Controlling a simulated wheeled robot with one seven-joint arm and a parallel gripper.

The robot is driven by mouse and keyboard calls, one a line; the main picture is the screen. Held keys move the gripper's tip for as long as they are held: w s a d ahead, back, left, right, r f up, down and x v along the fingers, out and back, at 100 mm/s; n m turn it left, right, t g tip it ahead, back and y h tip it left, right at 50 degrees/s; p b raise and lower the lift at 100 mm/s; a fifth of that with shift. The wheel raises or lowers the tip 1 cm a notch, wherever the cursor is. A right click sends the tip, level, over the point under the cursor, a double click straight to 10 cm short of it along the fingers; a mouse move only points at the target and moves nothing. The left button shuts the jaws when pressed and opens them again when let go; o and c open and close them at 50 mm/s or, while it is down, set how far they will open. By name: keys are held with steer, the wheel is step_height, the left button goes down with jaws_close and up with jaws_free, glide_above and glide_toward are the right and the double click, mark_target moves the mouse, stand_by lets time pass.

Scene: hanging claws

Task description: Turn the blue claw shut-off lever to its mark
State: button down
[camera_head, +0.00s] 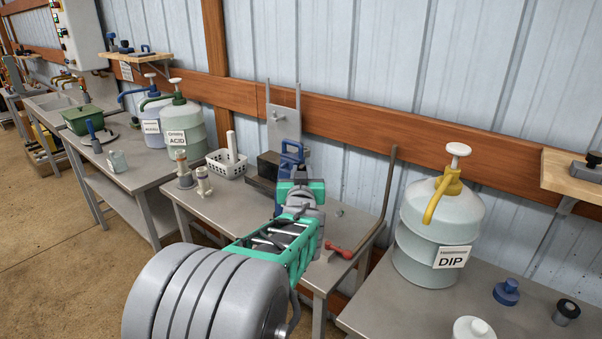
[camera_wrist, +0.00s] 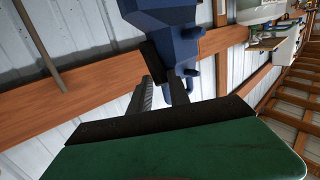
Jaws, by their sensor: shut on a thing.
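The blue claw (camera_head: 291,152) stands upright on the grey table near the wall, in front of a metal bracket. In the wrist view its blue body (camera_wrist: 172,22) fills the top middle. My gripper (camera_head: 297,177) is right at the claw's front and hides its lower part. In the wrist view my gripper's dark fingers (camera_wrist: 163,82) reach up to the claw and are shut on a blue part below its body, which looks like the lever. The fingers hide most of that part. I cannot make out the mark in either view.
A bent metal rod (camera_head: 388,190) rises right of my arm, beside a red-handled tool (camera_head: 338,250) on the table. A white basket (camera_head: 227,164) and small bottles (camera_head: 203,181) stand left. The DIP jug (camera_head: 437,225) is on the right table.

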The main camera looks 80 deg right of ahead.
steer(key=c, duration=1.2)
jaws_free()
steer(key=b+v, duration=0.2)
steer(key=v, duration=0.5)
steer(key=shift+a+r, duration=0.15)
steer(key=shift+a, duration=0.2)
